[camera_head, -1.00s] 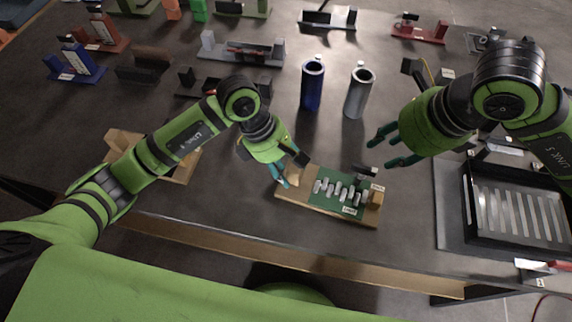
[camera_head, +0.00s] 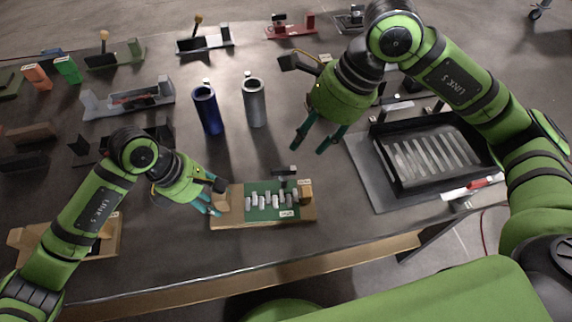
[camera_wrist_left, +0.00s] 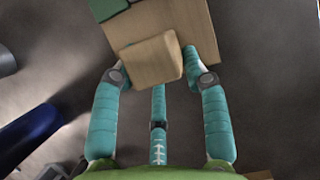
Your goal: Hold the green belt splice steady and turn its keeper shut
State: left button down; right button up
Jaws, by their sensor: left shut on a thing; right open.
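The green belt splice (camera_head: 259,213) lies on a wooden board with a row of several grey metal pieces across it. A dark handle-like part (camera_head: 287,171) stands at its back right; I cannot tell whether this is the keeper or how it is turned. My left gripper (camera_head: 214,206) is shut on the wooden end block at the board's left end. In the left wrist view its fingers (camera_wrist_left: 158,72) sit on both sides of that block (camera_wrist_left: 146,60), and only a corner of green shows. My right gripper (camera_head: 316,146) is open and empty, above and behind the splice's right end.
A blue cylinder (camera_head: 207,110) and a grey cylinder (camera_head: 254,103) stand behind the splice. A black slotted tray (camera_head: 385,174) is at the right. A wooden fixture (camera_head: 108,238) is at the left. The table's front edge (camera_head: 265,273) runs close before the board.

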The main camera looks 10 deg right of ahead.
aim_at(285, 171)
jog(key=x, duration=1.1)
jog(key=shift+c, duration=0.4)
grip_shut()
